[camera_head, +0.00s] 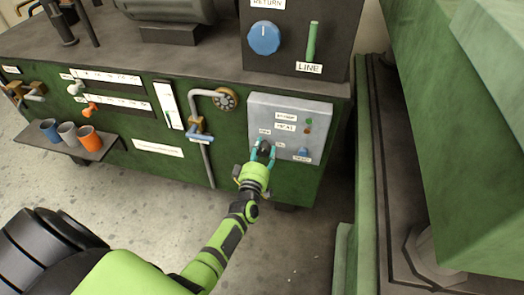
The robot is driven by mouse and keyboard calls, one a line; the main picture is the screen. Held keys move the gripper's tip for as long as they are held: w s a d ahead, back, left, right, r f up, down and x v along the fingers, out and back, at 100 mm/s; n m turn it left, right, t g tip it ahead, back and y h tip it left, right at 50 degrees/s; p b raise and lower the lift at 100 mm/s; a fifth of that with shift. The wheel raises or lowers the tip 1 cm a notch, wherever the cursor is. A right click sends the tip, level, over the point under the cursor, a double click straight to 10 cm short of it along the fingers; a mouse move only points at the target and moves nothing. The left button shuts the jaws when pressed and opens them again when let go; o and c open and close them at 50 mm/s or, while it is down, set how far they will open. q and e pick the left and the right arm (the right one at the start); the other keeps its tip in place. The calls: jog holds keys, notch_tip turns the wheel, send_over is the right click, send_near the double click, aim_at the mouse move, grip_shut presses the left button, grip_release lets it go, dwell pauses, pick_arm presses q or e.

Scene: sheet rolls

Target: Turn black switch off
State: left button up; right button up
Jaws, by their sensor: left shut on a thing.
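A grey control panel (313,111) is fixed on the front of the green machine. The black switch (266,146) sits at the lower left of this panel. My left gripper (264,151) reaches up to it from below, its two teal fingers on either side of the switch. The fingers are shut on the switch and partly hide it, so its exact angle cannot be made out. My right gripper is not in view.
A blue button (303,152) is to the right of the switch. A bent grey pipe with a brass valve (226,99) stands close on the left. A shelf with several cups (67,134) juts out further left. Green machinery (460,130) fills the right side.

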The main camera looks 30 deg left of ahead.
pick_arm(q)
jog(key=shift+s+d+f+n, duration=0.1)
jog(key=shift+d+f+n, duration=0.25)
jog(key=shift+n, duration=0.65)
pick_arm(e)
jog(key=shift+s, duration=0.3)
pick_arm(q)
jog(key=shift+n, duration=0.4)
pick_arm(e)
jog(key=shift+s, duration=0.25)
pick_arm(q)
jog(key=o, duration=1.2)
jog(key=shift+c, duration=0.2)
jog(key=shift+r, duration=0.15)
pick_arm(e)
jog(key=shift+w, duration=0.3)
pick_arm(q)
jog(key=shift+a, duration=0.1)
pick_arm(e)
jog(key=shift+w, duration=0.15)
pick_arm(q)
jog(key=v, duration=1.2)
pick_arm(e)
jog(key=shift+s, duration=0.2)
